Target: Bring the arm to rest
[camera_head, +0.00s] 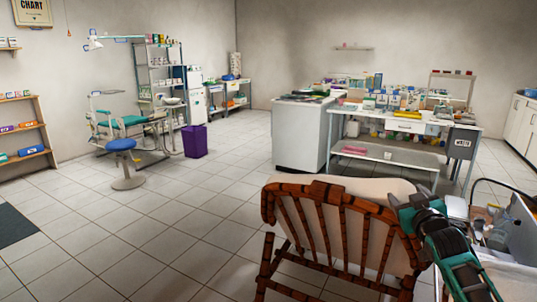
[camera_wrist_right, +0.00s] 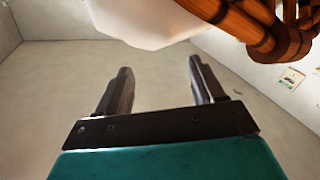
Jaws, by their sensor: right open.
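My right arm comes in from the lower right in the head view. Its gripper (camera_head: 418,200) is by the upper right corner of a wooden slatted chair (camera_head: 330,225); I cannot tell whether they touch. In the right wrist view the two dark fingers of the right gripper (camera_wrist_right: 160,85) stand wide apart with nothing between them. A pale cushion (camera_wrist_right: 130,18) and a brown wooden chair part (camera_wrist_right: 265,35) show beyond them at the top. My left gripper is in neither view.
A side table with clutter (camera_head: 500,235) stands right of my right arm. A white worktable (camera_head: 400,122) with many supplies is behind the chair. A dental chair (camera_head: 125,122), a blue stool (camera_head: 122,145) and a purple bin (camera_head: 195,141) stand farther left. The tiled floor (camera_head: 160,230) at left is clear.

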